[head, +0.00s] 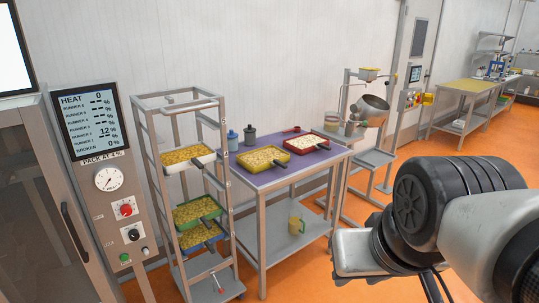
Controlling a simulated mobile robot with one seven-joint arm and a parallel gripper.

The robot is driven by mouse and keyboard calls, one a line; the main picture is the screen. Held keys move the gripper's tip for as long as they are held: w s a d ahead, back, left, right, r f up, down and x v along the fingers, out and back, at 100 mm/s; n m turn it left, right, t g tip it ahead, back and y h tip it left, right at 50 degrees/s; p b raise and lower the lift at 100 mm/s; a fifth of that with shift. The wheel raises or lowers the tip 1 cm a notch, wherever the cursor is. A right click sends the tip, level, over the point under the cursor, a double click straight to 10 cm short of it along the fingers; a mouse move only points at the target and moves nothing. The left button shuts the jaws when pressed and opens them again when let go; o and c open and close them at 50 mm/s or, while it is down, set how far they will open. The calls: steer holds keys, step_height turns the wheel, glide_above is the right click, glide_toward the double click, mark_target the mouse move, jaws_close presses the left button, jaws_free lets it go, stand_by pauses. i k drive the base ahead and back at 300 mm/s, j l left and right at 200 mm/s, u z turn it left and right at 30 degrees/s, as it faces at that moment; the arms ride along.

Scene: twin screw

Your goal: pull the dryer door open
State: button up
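The dryer cabinet stands at the left edge of the head view. Its dark glass door (38,215) is in a grey frame and looks shut. A long dark upright handle (75,232) is on the door's right side, near the control panel. My arm is at the lower right, far across the picture from the handle and apart from it. Its black joint and pale links show, with a grey metal part at their left. I cannot make out gripper fingers, or anything held. The lower part of the door is cut off by the picture's edge.
A control panel (92,125) with a screen, gauge and knobs stands right of the door. Beside it is a rack (151,180) with trays of yellow pieces. A purple-topped table (233,166) holds more trays. Orange floor (305,275) is open between table and arm.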

mark_target(31, 111)
steer(key=u, duration=1.6)
steer(key=i+l+u, duration=0.1)
steer(key=u, duration=0.2)
steer(key=i+l+z, duration=0.1)
steer(key=i, duration=0.3)
